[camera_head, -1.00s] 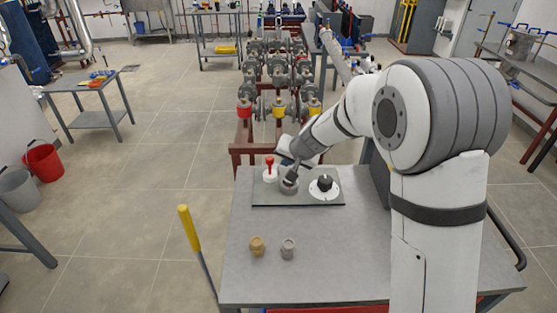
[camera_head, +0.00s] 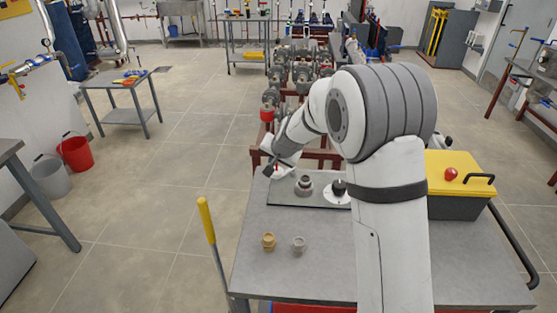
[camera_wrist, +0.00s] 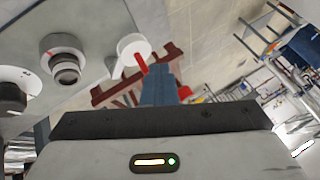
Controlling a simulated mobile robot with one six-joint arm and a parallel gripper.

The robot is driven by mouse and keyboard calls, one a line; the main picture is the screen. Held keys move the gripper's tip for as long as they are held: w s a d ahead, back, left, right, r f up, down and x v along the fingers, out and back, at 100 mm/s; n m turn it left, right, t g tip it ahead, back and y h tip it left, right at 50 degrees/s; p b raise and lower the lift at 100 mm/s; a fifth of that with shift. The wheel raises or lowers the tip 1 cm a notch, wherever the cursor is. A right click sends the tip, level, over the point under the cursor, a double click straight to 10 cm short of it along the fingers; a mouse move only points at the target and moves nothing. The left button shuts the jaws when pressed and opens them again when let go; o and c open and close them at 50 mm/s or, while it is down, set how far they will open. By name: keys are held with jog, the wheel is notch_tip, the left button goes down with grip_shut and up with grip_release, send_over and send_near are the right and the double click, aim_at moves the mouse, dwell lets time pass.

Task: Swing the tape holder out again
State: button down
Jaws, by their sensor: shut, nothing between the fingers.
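I cannot tell for sure which part is the tape holder. On the dark plate (camera_head: 318,203) on the cart sit a white round base with a red lever, a grey round fitting (camera_head: 304,186) and a black knob (camera_head: 339,188) on a white disc. In the wrist view, the white base (camera_wrist: 131,46) carries the red lever (camera_wrist: 141,63), which points toward my fingers. My gripper (camera_head: 268,166) is shut and empty at the plate's left end, and hides most of the lever in the head view. In the wrist view my gripper (camera_wrist: 158,68) is beside the lever's tip; contact is unclear.
A brass fitting (camera_head: 268,241) and a grey fitting (camera_head: 299,244) stand on the cart top (camera_head: 330,265). A yellow-lidded toolbox (camera_head: 460,180) stands at the right. A yellow-handled lever (camera_head: 206,220) rises at the cart's left side. Flanged pipework (camera_head: 290,80) stands behind.

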jog(key=shift+w+a, duration=0.15)
jog(key=shift+w, duration=0.35)
jog(key=shift+w+r, duration=0.1)
dwell(0.3)
jog(key=s+r+b, duration=0.1)
jog(key=s+r, duration=0.6)
jog(key=s, duration=0.3)
jog(key=shift+a+r, duration=0.3)
jog(key=shift+r, duration=0.05)
